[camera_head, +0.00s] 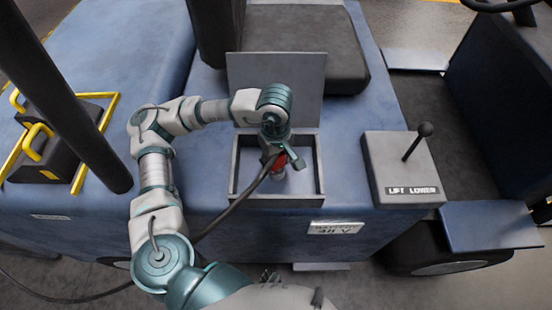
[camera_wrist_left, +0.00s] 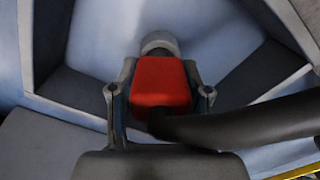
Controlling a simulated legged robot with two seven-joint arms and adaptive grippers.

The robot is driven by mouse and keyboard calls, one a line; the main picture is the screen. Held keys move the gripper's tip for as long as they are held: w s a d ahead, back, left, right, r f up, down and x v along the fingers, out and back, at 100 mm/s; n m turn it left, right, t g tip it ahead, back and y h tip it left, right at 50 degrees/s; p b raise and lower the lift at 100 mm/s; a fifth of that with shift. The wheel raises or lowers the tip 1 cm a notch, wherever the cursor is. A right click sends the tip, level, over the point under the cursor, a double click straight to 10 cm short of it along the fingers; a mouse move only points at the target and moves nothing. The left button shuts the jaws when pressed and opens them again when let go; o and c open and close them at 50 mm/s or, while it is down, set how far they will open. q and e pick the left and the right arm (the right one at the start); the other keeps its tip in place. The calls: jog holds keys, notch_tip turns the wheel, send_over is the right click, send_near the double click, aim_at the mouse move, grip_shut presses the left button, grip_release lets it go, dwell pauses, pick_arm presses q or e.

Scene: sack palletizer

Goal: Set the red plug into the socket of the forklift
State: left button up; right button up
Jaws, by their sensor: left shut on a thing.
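The red plug (camera_head: 279,162) is in my left gripper (camera_head: 275,158), inside the open box recess (camera_head: 234,184) on the forklift's side. In the left wrist view the plug (camera_wrist_left: 160,85) sits between the two fingers of the gripper (camera_wrist_left: 160,95), which are shut on it. A black cable (camera_wrist_left: 240,125) runs from the plug toward the lower left in the head view. The round grey socket (camera_wrist_left: 160,42) shows just beyond the plug, in line with it. I cannot tell whether the plug is touching or inside the socket. My right gripper is not in view.
The recess has raised walls and an open grey lid (camera_head: 290,80) behind it. A lever box (camera_head: 400,165) marked "LIFT LOWER" stands to the right. A dark post (camera_head: 65,95) and a black block with yellow handles (camera_head: 45,150) are at the left.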

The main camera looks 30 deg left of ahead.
pick_arm(q)
jog(key=shift+f+b, duration=0.5)
jog(key=shift+b, duration=0.1)
dwell(1.2)
jog(key=o, duration=1.2)
jog(key=shift+o, duration=0.2)
notch_tip(320, 180, up, 12)
jog(key=shift+f, duration=0.1)
